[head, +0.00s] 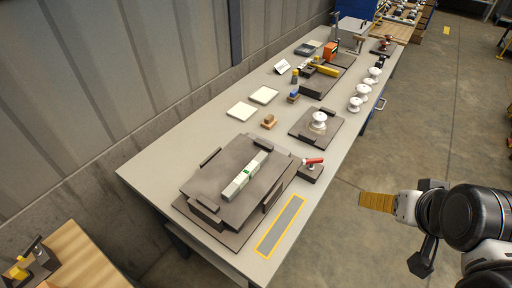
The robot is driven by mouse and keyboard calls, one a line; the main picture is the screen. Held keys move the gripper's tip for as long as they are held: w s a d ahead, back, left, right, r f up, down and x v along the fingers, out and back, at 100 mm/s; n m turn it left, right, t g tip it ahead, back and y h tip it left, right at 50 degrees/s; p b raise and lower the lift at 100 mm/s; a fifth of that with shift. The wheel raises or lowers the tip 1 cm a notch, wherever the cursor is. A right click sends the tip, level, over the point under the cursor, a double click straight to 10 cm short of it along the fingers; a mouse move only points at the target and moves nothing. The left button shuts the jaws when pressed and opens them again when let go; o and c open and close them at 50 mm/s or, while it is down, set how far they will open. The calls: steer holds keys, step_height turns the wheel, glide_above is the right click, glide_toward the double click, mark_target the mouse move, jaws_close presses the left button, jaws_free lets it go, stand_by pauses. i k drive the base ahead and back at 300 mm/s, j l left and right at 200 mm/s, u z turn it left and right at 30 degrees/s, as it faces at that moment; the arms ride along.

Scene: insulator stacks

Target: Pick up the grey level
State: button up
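The grey level (244,176) is a long, pale grey bar with a green part near its middle. It lies diagonally on top of a dark plate fixture (214,212) near the front of the long table. My gripper (378,202) is at the lower right, out past the table's right edge and well apart from the level.
A red-handled clamp (312,168) stands on the table (160,160) right of the fixture. A yellow-outlined grey strip (281,226) lies in front of it. White insulators (355,104) line the right edge. A wall runs along the left.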

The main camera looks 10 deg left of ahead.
mark_target(247, 173)
steer(key=k+j+z, duration=0.55)
steer(key=k+z, duration=0.35)
steer(key=k, duration=0.05)
